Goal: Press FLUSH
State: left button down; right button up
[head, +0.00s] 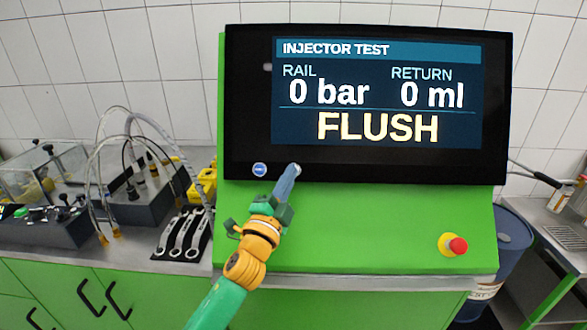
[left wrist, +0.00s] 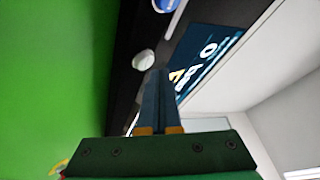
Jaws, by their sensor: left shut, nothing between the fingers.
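The black monitor (head: 250,110) shows "INJECTOR TEST", rail 0 bar, return 0 ml and a large yellow word "FLUSH" (head: 378,127). Its lower bezel carries a blue round button (head: 260,170) and a pale round button (head: 298,169). My left gripper (head: 292,170) is shut and empty, its tips at the pale button and partly covering it. In the left wrist view, the fingertips (left wrist: 160,72) lie beside the pale button (left wrist: 144,60); the blue button (left wrist: 166,4) is farther up. I cannot tell whether the tips touch the button. My right gripper is out of view.
A red emergency-stop knob (head: 458,246) on a yellow base sits on the green console (head: 370,220). Left are hoses, a clear box (head: 40,172) and wrenches (head: 184,236) on a dark mat. A blue drum (head: 512,245) stands right. The console front is otherwise clear.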

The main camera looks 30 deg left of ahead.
pick_arm(q)
jog(key=s+p, duration=0.1)
jog(key=s+d+r+p, duration=0.1)
jog(key=s+d+r, duration=0.1)
jog(key=shift+s+d+p, duration=0.2)
jog(key=shift+s+p, duration=0.2)
dwell(0.7)
